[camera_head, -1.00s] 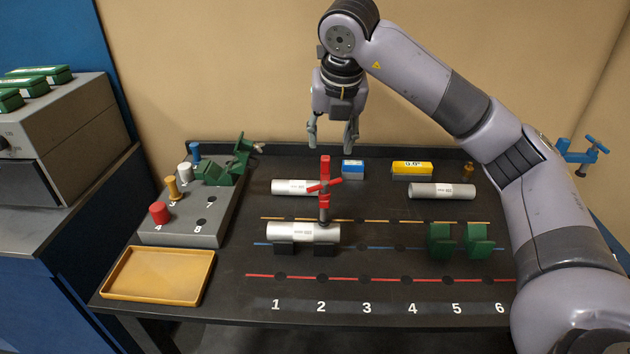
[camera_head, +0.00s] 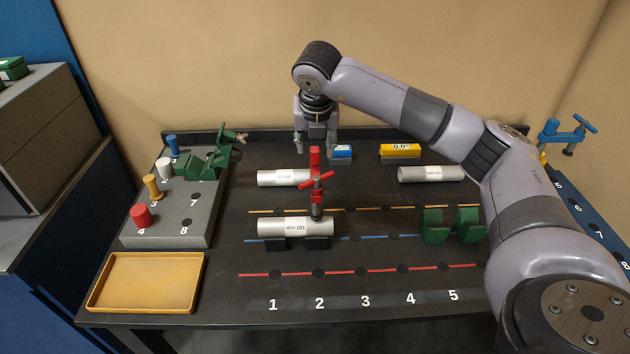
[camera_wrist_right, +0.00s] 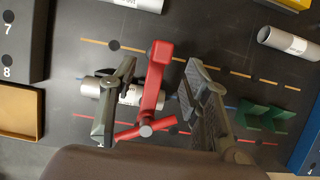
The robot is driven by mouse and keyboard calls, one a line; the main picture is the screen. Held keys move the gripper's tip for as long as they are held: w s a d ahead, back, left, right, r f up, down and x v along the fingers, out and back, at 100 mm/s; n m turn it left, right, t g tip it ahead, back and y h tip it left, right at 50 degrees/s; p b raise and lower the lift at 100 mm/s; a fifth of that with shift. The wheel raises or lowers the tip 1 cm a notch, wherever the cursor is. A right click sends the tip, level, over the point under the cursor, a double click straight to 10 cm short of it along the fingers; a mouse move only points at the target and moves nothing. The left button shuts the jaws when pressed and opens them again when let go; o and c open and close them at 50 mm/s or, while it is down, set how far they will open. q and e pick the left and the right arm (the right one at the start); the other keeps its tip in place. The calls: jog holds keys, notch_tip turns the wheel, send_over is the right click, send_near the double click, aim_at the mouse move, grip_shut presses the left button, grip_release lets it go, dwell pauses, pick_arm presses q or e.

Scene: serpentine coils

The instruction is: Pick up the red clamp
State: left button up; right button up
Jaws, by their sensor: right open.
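The red clamp (camera_head: 316,182) stands upright at the right end of a silver cylinder (camera_head: 290,227), which lies on two black supports above column 2. In the right wrist view the clamp (camera_wrist_right: 153,85) lies between my two open fingers, and I see no contact. My right gripper (camera_head: 315,142) is open and empty, hanging behind and around the height of the clamp's top in the head view; it also shows in the wrist view (camera_wrist_right: 160,66). Whether the fingers are level with the clamp is hard to tell. My left gripper is not in view.
Two more cylinders (camera_head: 283,178) (camera_head: 430,174) lie toward the back. A blue block (camera_head: 341,152) and a yellow gauge (camera_head: 399,150) stand behind. Green supports (camera_head: 433,227) are at right. A grey peg block (camera_head: 170,233) and a yellow tray (camera_head: 99,283) are at left.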

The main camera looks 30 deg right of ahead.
aim_at(315, 155)
jog(key=shift+f, duration=0.2)
jog(key=shift+w+d+f+p, duration=0.1)
jog(key=shift+f+p, duration=0.15)
jog(key=shift+p, duration=0.05)
jog(key=p+x, duration=0.2)
jog(key=x, duration=0.1)
jog(key=shift+f, duration=0.35)
jog(key=shift+w+d+f, duration=0.15)
jog(key=shift+w+f, duration=0.05)
jog(key=shift+f, duration=0.25)
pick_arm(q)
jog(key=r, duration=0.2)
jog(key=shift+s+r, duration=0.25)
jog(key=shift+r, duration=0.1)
pick_arm(e)
grip_shut()
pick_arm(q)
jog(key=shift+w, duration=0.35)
pick_arm(e)
jog(key=shift+r, duration=0.15)
